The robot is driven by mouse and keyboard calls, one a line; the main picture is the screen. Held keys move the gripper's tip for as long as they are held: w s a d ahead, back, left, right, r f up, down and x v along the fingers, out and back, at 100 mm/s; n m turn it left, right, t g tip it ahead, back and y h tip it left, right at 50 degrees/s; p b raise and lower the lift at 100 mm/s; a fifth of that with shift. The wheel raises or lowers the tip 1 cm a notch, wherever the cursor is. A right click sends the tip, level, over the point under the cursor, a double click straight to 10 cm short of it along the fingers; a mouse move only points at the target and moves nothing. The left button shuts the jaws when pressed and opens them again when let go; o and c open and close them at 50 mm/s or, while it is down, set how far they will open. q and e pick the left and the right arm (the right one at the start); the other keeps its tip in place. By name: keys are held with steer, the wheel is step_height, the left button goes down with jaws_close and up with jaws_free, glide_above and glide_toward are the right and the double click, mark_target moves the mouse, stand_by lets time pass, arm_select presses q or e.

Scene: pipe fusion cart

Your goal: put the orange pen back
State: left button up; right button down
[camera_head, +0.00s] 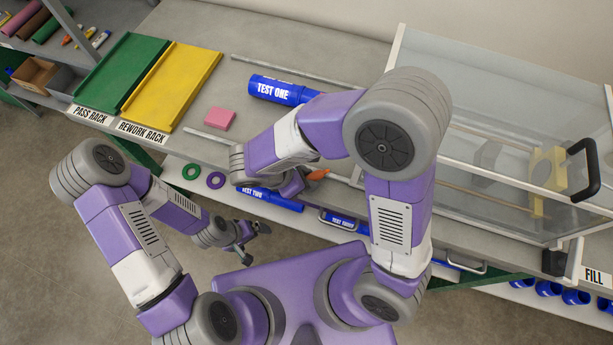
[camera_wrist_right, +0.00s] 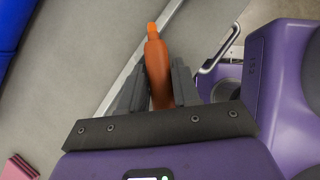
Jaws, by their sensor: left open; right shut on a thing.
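The orange pen (camera_wrist_right: 156,55) is between the two dark fingers of my right gripper (camera_wrist_right: 154,85) in the right wrist view, with one end sticking out past the fingertips. In the head view the pen's orange end (camera_head: 318,174) shows just right of the right gripper, above the front edge of the workbench. My left gripper (camera_head: 253,240) is open and empty, in front of the bench and lower than its top. Where the pen belongs is not clear from these frames.
A blue TEST ONE tube (camera_head: 272,88) and a pink block (camera_head: 219,119) lie on the bench. Green (camera_head: 122,72) and yellow (camera_head: 172,85) racks stand at left, a clear-walled box (camera_head: 480,90) at right. A shelf (camera_head: 48,55) at upper left holds small coloured items.

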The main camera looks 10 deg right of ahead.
steer(key=shift+f, duration=0.45)
steer(key=shift+s+f+b, duration=0.1)
steer(key=shift+f+b, duration=0.05)
steer(key=shift+b, duration=0.2)
steer(key=c, duration=1.1)
jaws_free()
steer(key=shift+f, duration=0.15)
steer(key=shift+s, duration=0.1)
steer(key=shift+r+p, duration=0.4)
steer(key=shift+r, duration=0.15)
steer(key=w+p+v, duration=0.1)
steer(key=p+v, duration=0.2)
steer(key=v, duration=0.9)
steer(key=shift+s+r+p, duration=0.2)
steer(key=shift+s+p, duration=0.1)
